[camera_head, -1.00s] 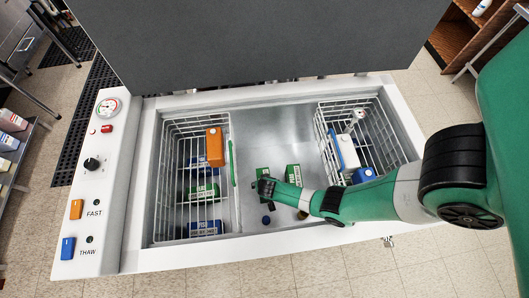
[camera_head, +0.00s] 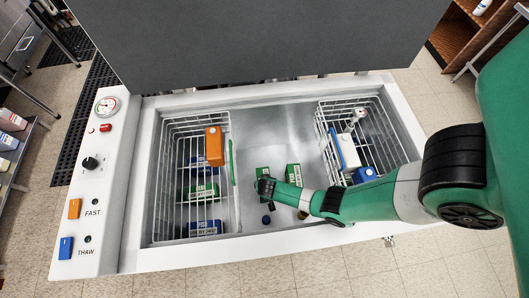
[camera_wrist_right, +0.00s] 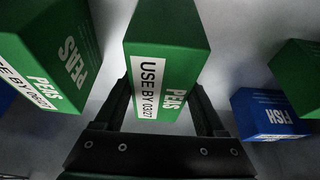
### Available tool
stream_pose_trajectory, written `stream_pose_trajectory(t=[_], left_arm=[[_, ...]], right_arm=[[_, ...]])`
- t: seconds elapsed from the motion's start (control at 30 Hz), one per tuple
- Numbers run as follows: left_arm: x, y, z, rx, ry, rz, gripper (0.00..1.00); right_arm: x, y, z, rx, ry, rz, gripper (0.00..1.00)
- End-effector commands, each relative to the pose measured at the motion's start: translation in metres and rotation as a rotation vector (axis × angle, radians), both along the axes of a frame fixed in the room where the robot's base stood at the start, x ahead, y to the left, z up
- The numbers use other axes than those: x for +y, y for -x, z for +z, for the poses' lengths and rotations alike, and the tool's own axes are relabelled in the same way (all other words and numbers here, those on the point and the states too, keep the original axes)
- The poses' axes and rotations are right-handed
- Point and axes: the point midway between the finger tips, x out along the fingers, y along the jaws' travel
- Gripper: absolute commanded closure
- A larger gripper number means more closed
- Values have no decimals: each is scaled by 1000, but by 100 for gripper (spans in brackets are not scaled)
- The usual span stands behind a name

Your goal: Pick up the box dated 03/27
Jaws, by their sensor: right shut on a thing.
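A green PEAS box (camera_wrist_right: 160,75) with a white label reading USE BY 03/27 is between my right gripper's fingers in the right wrist view. In the head view, my right gripper (camera_head: 266,187) is low in the freezer's middle section, at a green box (camera_head: 263,172). The gripper is shut on the box; I cannot tell whether the box is clear of the floor. Another green PEAS box (camera_wrist_right: 55,55) is close on the left in the wrist view; its label is partly cut off. My left gripper is not in view.
A blue FISH box (camera_wrist_right: 268,115) and another green box (camera_wrist_right: 300,75) lie to the right in the wrist view. Wire baskets (camera_head: 168,130) (camera_head: 390,130) flank the middle section. An orange box (camera_head: 214,146) sits in the left one. The freezer rim (camera_head: 260,243) runs around.

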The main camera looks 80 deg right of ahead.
Motion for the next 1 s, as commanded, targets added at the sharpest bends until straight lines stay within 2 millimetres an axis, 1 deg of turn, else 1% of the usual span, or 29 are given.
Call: stream_pose_trajectory(t=[0.03, 0.2, 0.53, 0.67, 0.77, 0.83, 1.0], left_arm=[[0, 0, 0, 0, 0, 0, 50], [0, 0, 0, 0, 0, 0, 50], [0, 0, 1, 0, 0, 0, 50], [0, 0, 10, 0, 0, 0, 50], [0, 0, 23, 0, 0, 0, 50], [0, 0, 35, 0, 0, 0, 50], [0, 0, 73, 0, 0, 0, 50]], right_arm=[[0, 0, 0, 0, 0, 0, 70], [0, 0, 0, 0, 0, 0, 100], [0, -1, 1, -1, 1, 0, 100], [0, -1, 10, -1, 1, 0, 100], [0, -1, 27, -4, 1, 0, 100], [0, -1, 44, -4, 1, 0, 100], [0, -1, 83, -1, 1, 0, 100]])
